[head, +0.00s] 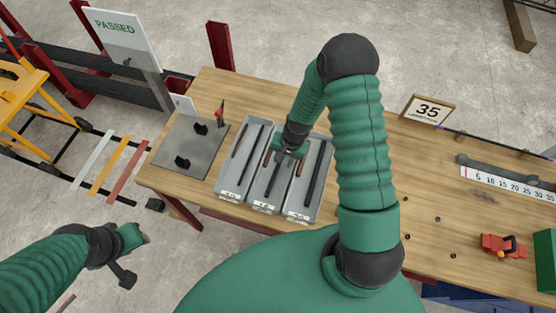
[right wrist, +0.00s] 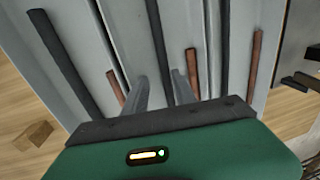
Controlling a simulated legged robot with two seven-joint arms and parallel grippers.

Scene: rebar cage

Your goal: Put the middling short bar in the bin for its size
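A grey three-part bin tray (head: 224,187) stands on the table, with size labels on its front edge. The middle compartment holds a dark bar (right wrist: 157,45) and a short rust-brown bar (right wrist: 192,70). My right gripper (head: 287,153) is low over the middle compartment. In the right wrist view its fingers (right wrist: 160,80) are apart, with the dark bar showing between them and the rust-brown bar just right of the right finger. Nothing appears clamped. My left gripper (head: 138,239) is off the table at lower left; its fingers are unclear.
The outer compartments hold a thick dark bar (head: 317,172), a thin dark bar (head: 253,145) and rust-brown bars. A grey plate (head: 180,150) with black blocks lies left of the tray.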

